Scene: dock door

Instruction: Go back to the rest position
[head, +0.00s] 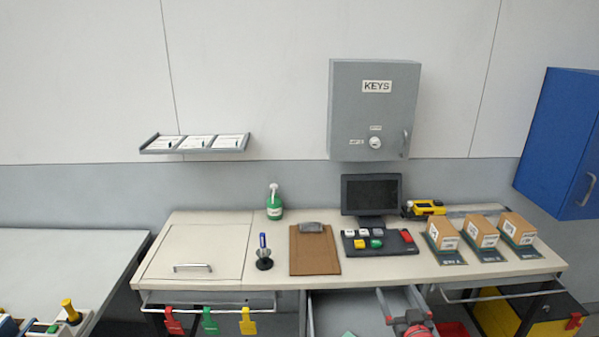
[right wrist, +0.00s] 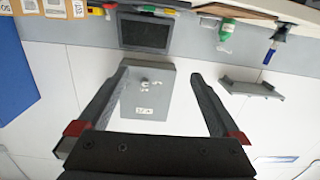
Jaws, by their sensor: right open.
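My right gripper (head: 397,292) is at the front edge of the desk, low in the head view, with its grey fingers spread apart. In the right wrist view, the fingers (right wrist: 160,75) are open with nothing between them. That view is upside down, and the grey key cabinet (right wrist: 150,95) shows beyond the fingers, well apart from them. My left gripper does not show in either view.
The desk (head: 270,225) holds a clipboard (head: 314,251), a green bottle (head: 274,205), a monitor (head: 371,194), a button panel (head: 382,243) and small boxes (head: 481,231). Coloured tags (head: 210,320) hang below its front edge. A blue cabinet (head: 562,145) is at right.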

